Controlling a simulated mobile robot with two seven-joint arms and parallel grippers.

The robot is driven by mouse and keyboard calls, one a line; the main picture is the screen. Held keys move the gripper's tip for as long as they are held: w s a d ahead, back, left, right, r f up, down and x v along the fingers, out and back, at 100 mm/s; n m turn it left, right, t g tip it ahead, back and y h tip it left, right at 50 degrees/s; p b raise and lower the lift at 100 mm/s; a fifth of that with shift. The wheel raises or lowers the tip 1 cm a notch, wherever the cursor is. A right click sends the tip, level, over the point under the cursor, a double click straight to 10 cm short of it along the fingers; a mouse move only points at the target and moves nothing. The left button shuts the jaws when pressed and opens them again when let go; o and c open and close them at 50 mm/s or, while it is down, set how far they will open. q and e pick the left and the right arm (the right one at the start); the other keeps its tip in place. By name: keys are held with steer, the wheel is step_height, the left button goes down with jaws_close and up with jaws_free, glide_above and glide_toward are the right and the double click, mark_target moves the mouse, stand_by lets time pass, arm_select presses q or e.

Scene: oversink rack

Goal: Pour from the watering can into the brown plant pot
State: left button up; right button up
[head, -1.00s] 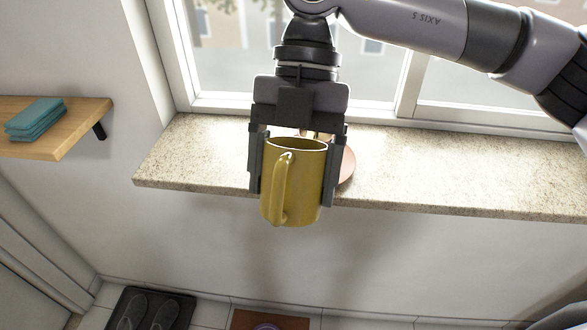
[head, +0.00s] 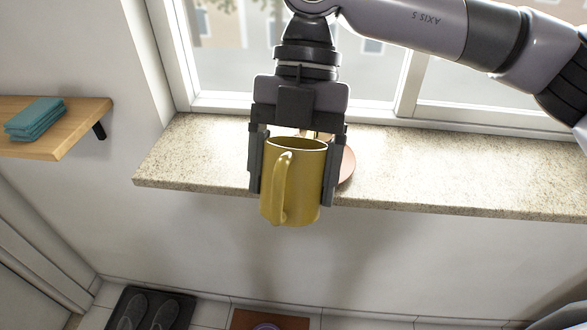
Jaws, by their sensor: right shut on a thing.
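My right gripper (head: 292,185) is shut on a yellow can with a loop handle (head: 303,185), which I take to be the watering can. Its fingers sit on the left and right sides of the can's body. The can is held in front of the window sill's front edge, with its open top showing and its handle toward me. No spout shows clearly. A reddish-brown round thing (head: 347,168) on the sill is mostly hidden behind the can and right finger; I cannot tell whether it is the brown pot or a saucer. My left gripper is not in view.
The speckled stone sill (head: 450,180) is bare to the right and left of the gripper. The window (head: 375,70) stands close behind. A wooden shelf (head: 75,135) with folded teal cloths (head: 35,119) is at left. A dark mat with shoes (head: 150,310) lies on the floor.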

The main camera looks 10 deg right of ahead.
steer(key=shift+r+g+p, duration=0.3)
steer(key=shift+r+p, duration=0.15)
steer(key=shift+p, duration=0.05)
steer(key=shift+f, duration=0.15)
stand_by(0.9)
